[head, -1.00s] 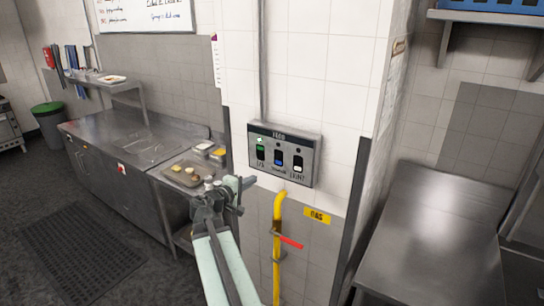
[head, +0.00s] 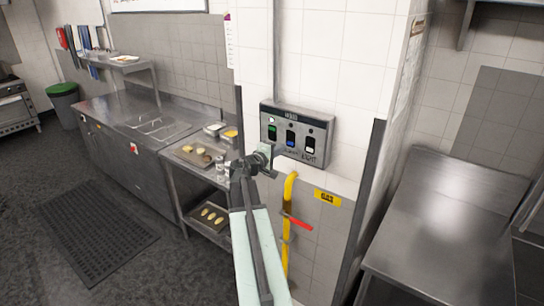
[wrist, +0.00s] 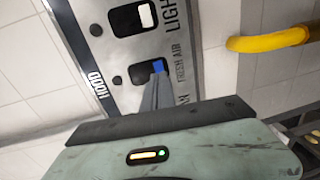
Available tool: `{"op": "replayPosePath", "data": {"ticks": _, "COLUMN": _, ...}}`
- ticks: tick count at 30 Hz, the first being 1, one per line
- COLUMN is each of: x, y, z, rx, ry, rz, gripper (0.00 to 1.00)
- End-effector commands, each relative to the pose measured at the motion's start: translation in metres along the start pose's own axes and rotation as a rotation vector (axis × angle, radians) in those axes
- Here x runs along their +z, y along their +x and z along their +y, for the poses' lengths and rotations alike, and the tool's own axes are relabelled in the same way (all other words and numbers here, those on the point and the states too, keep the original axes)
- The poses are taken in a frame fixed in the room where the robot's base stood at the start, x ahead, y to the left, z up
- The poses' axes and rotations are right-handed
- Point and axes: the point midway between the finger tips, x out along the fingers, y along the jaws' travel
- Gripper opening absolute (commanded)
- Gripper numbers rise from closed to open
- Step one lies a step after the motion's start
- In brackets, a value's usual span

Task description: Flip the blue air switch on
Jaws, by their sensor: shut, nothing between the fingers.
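A steel switch panel (head: 318,129), marked HOOD in the wrist view, is on the tiled wall. Its middle switch is the blue air switch (head: 291,142), labelled FRESH AIR in the wrist view. Blue shows at its label end (wrist: 158,66), and its other end is dark. The small round lamp above it (wrist: 117,80) looks dark.
Beside the blue switch are a green switch (head: 272,132) and a white switch (head: 310,148). A yellow gas pipe (head: 288,200) with a red handle (head: 299,223) runs below the panel. Steel counters stand left (head: 115,115) and right (head: 435,215).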

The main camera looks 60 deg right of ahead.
Motion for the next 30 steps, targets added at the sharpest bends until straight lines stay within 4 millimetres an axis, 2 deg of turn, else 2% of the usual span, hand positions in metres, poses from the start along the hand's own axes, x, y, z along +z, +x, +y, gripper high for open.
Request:
{"op": "replayPosePath", "data": {"ticks": 1, "x": -0.001, "y": 0.01, "z": -0.001, "rx": 0.0, "ry": 0.0, "rz": -0.002, "gripper": 0.0}}
{"op": "replayPosePath", "data": {"ticks": 3, "x": -0.002, "y": 0.018, "z": -0.001, "rx": 0.0, "ry": 0.0, "rz": 0.0, "gripper": 0.0}}
{"op": "replayPosePath", "data": {"ticks": 8, "x": -0.001, "y": 0.028, "z": 0.0, "rx": 0.0, "ry": 0.0, "rz": 0.0, "gripper": 0.0}}
{"op": "replayPosePath", "data": {"ticks": 18, "x": -0.001, "y": 0.029, "z": 0.0, "rx": 0.0, "ry": 0.0, "rz": 0.002, "gripper": 0.0}}
{"op": "replayPosePath", "data": {"ticks": 21, "x": -0.002, "y": 0.034, "z": -0.003, "rx": 0.0, "ry": 0.0, "rz": 0.002, "gripper": 0.0}}
{"op": "replayPosePath", "data": {"ticks": 30, "x": -0.001, "y": 0.026, "z": -0.004, "rx": 0.0, "ry": 0.0, "rz": 0.003, "gripper": 0.0}}
